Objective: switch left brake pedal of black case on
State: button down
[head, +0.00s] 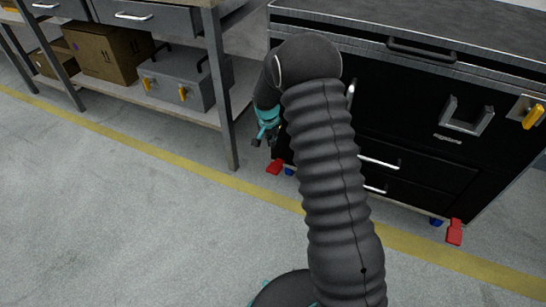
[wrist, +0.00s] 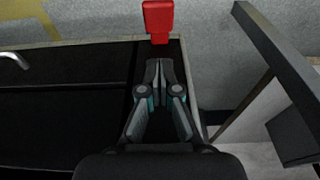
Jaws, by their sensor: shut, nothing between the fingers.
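The black case (head: 415,150) is a dark cabinet on casters at the right in the head view. Its left brake pedal (head: 275,167) is red and sticks out at the floor by the lower left corner. The same pedal shows at the top of the wrist view (wrist: 158,20). My gripper (head: 263,140) is shut and empty, above the pedal beside the case's left front edge. In the wrist view my fingertips (wrist: 160,66) point toward the pedal, with a visible gap. The right brake pedal (head: 455,232) is red, at the lower right corner.
A metal workbench (head: 222,100) stands left of the case, its leg close to my gripper. Its lower shelf holds a grey toolbox (head: 180,82) and a cardboard box (head: 100,52). A yellow line (head: 150,150) crosses the floor. The floor in front is clear.

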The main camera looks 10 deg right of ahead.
aim_at(272, 170)
jog(key=f, duration=0.8)
jog(key=w+f, duration=0.1)
jog(key=f, duration=0.3)
jog(key=shift+d, duration=0.35)
jog(key=shift+s+a+f, duration=0.1)
jog(key=shift+s+f, duration=0.05)
jog(key=shift+f, duration=0.55)
jog(key=shift+s+f+b, duration=0.1)
jog(key=shift+f+b, duration=0.05)
jog(key=shift+b, duration=0.3)
jog(key=b, duration=0.1)
jog(key=f+b, duration=0.2)
jog(key=shift+s+a+f+b, duration=0.15)
jog(key=shift+s+a+b, duration=0.2)
jog(key=shift+s, duration=0.05)
jog(key=f+b, duration=0.2)
jog(key=b, duration=0.1)
jog(key=shift+s+a+f+b, duration=0.15)
jog(key=shift+s+a+b, duration=0.05)
jog(key=shift+s+b, duration=0.1)
